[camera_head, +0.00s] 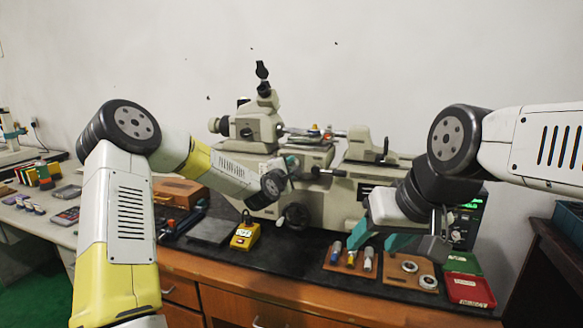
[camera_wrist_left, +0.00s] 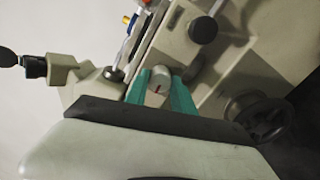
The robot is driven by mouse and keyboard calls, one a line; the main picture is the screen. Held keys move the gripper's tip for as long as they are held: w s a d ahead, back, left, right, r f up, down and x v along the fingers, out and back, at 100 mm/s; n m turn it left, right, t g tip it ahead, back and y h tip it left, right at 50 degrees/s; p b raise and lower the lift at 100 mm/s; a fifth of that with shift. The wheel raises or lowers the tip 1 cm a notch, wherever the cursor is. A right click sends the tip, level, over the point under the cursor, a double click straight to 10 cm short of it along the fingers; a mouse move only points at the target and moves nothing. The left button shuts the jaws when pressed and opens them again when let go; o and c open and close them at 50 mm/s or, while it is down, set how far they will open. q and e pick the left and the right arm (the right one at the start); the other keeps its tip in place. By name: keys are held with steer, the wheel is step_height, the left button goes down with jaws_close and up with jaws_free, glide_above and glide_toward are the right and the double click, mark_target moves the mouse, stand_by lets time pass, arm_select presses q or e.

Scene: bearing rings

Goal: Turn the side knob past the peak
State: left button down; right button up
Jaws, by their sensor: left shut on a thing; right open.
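The beige measuring machine (camera_head: 345,195) stands on the black bench top at the back. The left gripper is shut on this knob. In the head view the left gripper (camera_head: 291,165) is at the machine's front, and my wrist mostly hides the knob. My right gripper (camera_head: 380,242) is open and empty, above the front of the bench near the wooden trays.
A dark handwheel (camera_head: 296,216) sits below the left gripper and also shows in the left wrist view (camera_wrist_left: 262,116). A yellow box (camera_head: 245,236) stands on the bench. A wooden ring tray (camera_head: 400,283), a green tray (camera_head: 463,262) and a red tray (camera_head: 469,290) lie at the right.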

arm_select(q)
steer(key=shift+f, duration=0.1)
steer(key=c, duration=1.1)
jaws_free()
steer(key=shift+o, duration=0.2)
steer(key=v, duration=0.7)
steer(key=shift+s+a, duration=0.2)
steer(key=shift+s, duration=0.15)
